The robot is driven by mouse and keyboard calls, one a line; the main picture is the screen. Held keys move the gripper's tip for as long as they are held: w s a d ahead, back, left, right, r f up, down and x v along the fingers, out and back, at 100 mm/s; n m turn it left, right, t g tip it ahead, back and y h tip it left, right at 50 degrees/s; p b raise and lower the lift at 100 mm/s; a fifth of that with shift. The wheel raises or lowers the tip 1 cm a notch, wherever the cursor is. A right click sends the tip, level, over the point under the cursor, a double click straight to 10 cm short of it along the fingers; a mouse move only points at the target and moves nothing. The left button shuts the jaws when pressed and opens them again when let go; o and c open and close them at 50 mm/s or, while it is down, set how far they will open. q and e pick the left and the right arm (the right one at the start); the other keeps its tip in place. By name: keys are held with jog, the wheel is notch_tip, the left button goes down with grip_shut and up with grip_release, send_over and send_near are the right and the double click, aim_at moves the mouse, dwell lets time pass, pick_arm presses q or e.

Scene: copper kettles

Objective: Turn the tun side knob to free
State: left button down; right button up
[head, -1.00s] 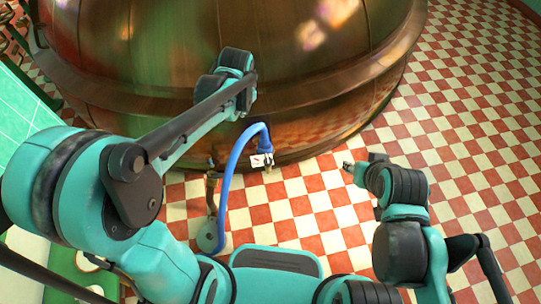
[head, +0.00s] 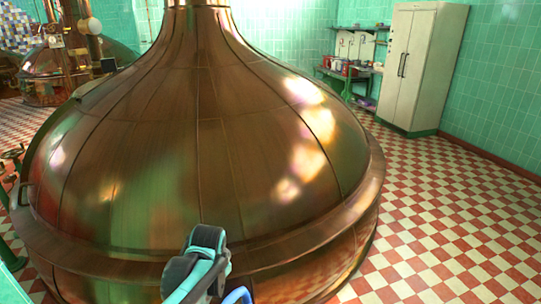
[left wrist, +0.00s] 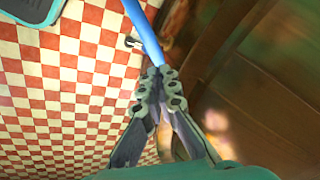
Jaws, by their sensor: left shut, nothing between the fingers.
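The copper tun (head: 150,140) fills much of the head view, and its side also shows on the right of the left wrist view (left wrist: 255,85). I cannot make out the side knob for sure; a small white-and-dark fitting (left wrist: 133,42) shows beside the blue hose in the left wrist view. My left gripper (left wrist: 159,73) is shut and empty, its tips at the blue hose (left wrist: 146,32); I cannot tell whether they touch. In the head view only my left arm's upper link shows at the bottom, the gripper hidden. My right gripper is not in view.
Red-and-white checkered floor (head: 440,240) lies clear to the right of the tun. A white cabinet (head: 420,65) and a green bench (head: 348,80) stand at the back wall. Another copper kettle (head: 50,70) is at the far left.

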pick_arm(q)
jog(key=s+a+r+n+t, duration=0.1)
jog(key=s+n+t, duration=0.1)
jog(key=s, duration=0.6)
jog(key=s+a+r+n+t, duration=0.1)
jog(key=s+r+n+t, duration=0.1)
jog(key=s+n, duration=0.3)
jog(key=s, duration=0.4)
jog(key=shift+r+h, duration=0.25)
jog(key=shift+h, duration=0.15)
